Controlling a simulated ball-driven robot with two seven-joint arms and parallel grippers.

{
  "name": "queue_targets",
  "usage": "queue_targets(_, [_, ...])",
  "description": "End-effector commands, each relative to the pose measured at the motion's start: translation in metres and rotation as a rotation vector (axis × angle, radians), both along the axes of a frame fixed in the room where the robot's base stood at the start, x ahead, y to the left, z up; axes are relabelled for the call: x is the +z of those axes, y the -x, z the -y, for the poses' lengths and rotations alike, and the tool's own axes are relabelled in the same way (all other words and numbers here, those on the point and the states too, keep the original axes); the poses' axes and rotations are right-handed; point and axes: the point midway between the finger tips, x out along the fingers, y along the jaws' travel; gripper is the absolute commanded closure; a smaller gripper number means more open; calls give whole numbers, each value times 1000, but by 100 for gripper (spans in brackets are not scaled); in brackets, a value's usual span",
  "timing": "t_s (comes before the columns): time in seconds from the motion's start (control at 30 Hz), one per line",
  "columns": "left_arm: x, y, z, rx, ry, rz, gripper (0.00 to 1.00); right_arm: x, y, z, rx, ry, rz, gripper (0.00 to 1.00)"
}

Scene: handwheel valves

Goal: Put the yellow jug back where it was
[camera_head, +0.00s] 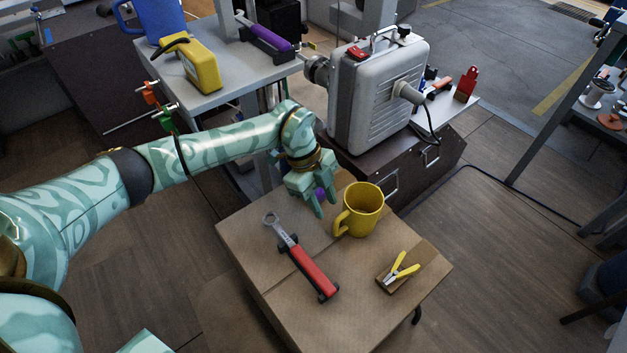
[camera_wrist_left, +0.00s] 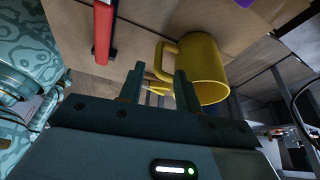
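The yellow jug (camera_head: 362,208) stands upright on the cardboard-brown box top (camera_head: 250,235), its handle towards the left of the head view. My left gripper (camera_head: 322,203) is just left of and behind the jug, fingers pointing down. In the left wrist view the jug (camera_wrist_left: 206,70) is at the right, with its handle beside my right-hand finger. The fingers of my left gripper (camera_wrist_left: 160,70) are spread, with no object held between them. Whether a finger touches the handle cannot be told. My right gripper is not in view.
A red-handled wrench (camera_head: 310,270) and yellow-handled pliers (camera_head: 402,268) lie on the box. A purple item (camera_head: 319,193) shows behind my left fingers. A grey machine (camera_head: 375,95) stands behind. A side table (camera_head: 215,97) carries a yellow container (camera_head: 198,66) and blue jug (camera_head: 160,20).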

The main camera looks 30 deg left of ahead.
Motion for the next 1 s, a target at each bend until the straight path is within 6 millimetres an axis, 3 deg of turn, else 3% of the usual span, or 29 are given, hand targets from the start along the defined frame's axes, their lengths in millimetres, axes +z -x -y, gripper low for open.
queue_targets(0.03, [20,-1,-5,0,-1,9,66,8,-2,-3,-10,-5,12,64])
queue_targets(0.2, [39,-2,-15,-1,-1,4,66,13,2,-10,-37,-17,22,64])
queue_targets(0.67, [42,-1,-16,-5,5,2,66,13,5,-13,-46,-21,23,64])
queue_targets(0.77, [39,4,4,-54,73,38,66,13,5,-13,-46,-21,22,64])
queue_targets(0.87, [36,17,53,-150,257,141,66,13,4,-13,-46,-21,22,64])
queue_targets(0.9, [39,24,79,-184,363,209,66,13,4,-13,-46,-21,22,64])
queue_targets(1.0, [65,43,142,-197,662,435,66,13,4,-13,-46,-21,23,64])
